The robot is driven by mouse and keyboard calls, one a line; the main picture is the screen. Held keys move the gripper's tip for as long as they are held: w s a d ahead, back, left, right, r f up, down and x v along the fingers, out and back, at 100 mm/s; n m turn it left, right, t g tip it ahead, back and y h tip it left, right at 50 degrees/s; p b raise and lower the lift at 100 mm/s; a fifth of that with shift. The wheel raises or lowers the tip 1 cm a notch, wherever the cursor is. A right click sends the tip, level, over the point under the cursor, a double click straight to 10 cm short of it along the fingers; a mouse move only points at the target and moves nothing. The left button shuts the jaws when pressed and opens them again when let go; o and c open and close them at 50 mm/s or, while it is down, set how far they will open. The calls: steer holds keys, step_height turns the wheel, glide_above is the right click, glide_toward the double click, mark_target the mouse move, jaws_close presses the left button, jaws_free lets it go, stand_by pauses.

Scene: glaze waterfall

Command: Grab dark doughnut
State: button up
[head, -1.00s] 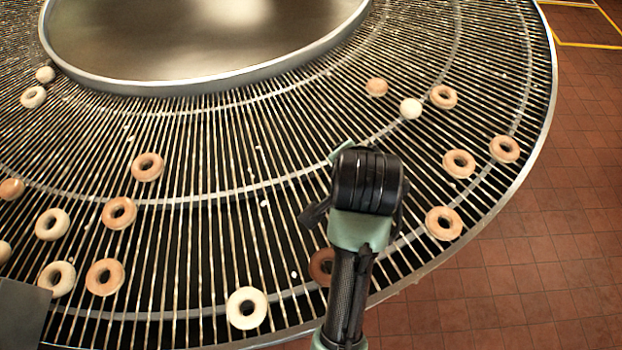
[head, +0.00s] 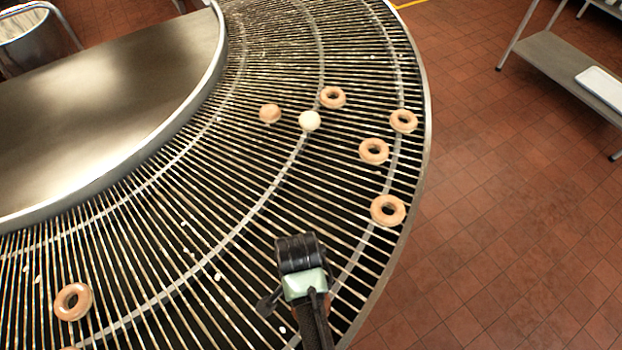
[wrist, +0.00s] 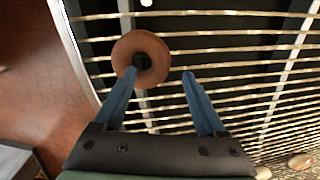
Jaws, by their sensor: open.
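The dark doughnut (wrist: 141,43) is a reddish-brown ring lying on the wire rack, near the rack's rim, in the upper left of the wrist view. My gripper (wrist: 160,73) is open, its two blue fingers pointing toward the doughnut. The left fingertip overlaps the doughnut's lower edge near its hole in the picture; I cannot tell whether it touches. The right fingertip lies to the right of the doughnut, over the bars. In the head view my wrist and arm cover this spot, and the doughnut is not visible there.
The curved wire rack (head: 215,245) has a metal rim (head: 427,130). Several paler doughnuts lie farther along it, the nearest a light brown one (head: 401,211). A pale round piece (head: 309,121) lies among them. Tiled floor (head: 500,180) and a metal shelf (head: 570,70) are to the right.

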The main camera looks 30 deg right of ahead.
steer(key=shift+w+f, duration=0.1)
steer(key=shift+f, duration=2.15)
jaws_close()
